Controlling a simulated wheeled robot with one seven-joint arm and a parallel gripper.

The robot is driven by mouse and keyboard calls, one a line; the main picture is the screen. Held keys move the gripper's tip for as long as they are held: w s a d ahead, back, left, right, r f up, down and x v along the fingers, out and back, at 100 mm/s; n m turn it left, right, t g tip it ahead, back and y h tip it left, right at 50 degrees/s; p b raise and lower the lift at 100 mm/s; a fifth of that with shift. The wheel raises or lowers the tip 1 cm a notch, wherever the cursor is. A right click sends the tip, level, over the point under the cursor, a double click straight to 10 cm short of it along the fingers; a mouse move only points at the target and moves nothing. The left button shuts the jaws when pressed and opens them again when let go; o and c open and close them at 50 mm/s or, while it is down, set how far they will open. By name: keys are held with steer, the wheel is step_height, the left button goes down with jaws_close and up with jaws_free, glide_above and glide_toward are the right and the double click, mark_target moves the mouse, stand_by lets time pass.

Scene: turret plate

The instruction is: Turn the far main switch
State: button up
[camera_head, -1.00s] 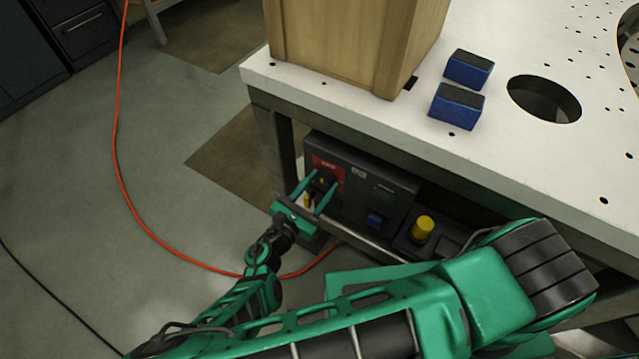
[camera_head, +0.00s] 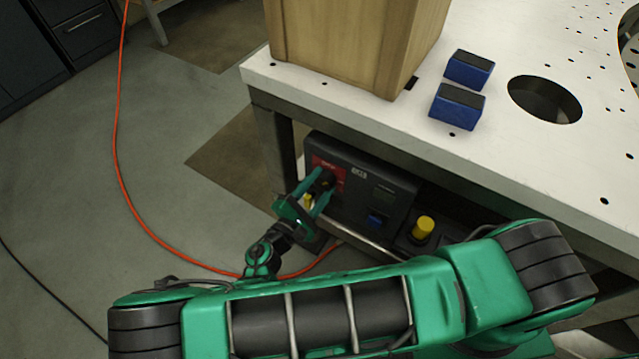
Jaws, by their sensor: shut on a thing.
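The far main switch is a dark knob (camera_head: 326,180) on a red plate (camera_head: 333,170) at the left end of a black control box (camera_head: 375,185) under the table. My gripper (camera_head: 318,187) reaches in from the lower left, its green fingers on either side of the knob, and is shut on it. The fingers hide part of the knob, and its exact angle is hard to tell. A small yellow part (camera_head: 308,201) shows beside the fingers.
A white perforated table top (camera_head: 510,150) overhangs the box; its leg (camera_head: 272,140) stands just left. A second unit with a yellow knob (camera_head: 424,226) sits to the right. A wooden crate (camera_head: 340,45) and two blue blocks (camera_head: 457,107) stand on top. An orange cable (camera_head: 135,205) crosses the floor.

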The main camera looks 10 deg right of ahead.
steer(key=m, duration=0.4)
steer(key=shift+m, duration=0.3)
steer(key=m, duration=0.5)
steer(key=shift+m, duration=0.3)
steer(key=o, duration=1.1)
steer(key=shift+c, duration=0.2)
steer(key=v, duration=1)
steer(key=shift+s+a, duration=0.25)
